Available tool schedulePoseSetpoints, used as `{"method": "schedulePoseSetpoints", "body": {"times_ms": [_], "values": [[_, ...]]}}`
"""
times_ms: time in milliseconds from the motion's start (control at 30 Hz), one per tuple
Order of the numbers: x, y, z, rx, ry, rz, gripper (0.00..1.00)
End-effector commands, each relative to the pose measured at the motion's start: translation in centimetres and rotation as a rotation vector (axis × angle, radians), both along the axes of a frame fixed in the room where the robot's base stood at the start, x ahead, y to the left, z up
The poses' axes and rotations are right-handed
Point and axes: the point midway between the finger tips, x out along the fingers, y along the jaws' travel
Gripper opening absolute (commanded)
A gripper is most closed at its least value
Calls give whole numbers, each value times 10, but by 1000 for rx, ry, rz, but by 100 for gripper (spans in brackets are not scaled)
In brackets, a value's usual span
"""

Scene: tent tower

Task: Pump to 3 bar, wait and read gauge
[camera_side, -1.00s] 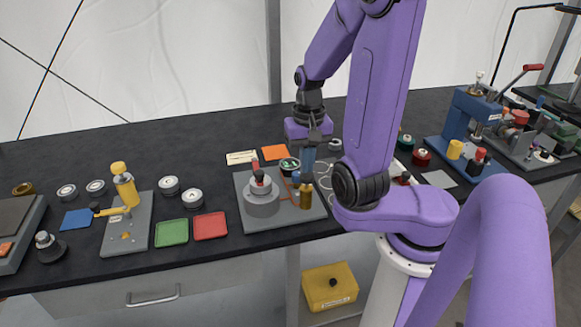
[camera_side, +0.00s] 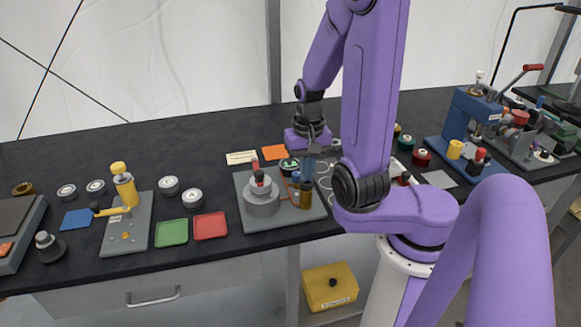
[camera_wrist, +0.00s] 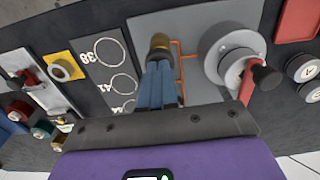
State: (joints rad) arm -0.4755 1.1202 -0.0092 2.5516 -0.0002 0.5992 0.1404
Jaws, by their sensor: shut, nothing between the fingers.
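The pump, a small brass cylinder (camera_side: 306,198) with a dark top, stands upright on the grey base plate (camera_side: 284,217). It also shows in the wrist view (camera_wrist: 160,44). My gripper (camera_side: 308,176) points down right over the pump with its blue fingers (camera_wrist: 160,90) shut and nothing between them. The fingertips are at the pump's top; I cannot tell whether they touch. A grey round chamber (camera_side: 262,201) with a red and black knob stands left of the pump, joined by orange piping.
Green (camera_side: 172,232) and red (camera_side: 210,226) trays lie left of the plate. A yellow-topped press stand (camera_side: 124,190) is farther left. White circles with numbers mark a mat (camera_wrist: 104,70) beside the plate. A blue machine (camera_side: 470,118) stands at the right.

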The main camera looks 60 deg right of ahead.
Motion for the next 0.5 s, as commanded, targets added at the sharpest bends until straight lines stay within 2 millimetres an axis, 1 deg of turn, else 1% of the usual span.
{"method": "schedulePoseSetpoints", "body": {"times_ms": [300, 500], "values": [[1, 0, 22, -1, -3, 0, 0], [0, 0, 33, -1, -1, 0, 0]]}}
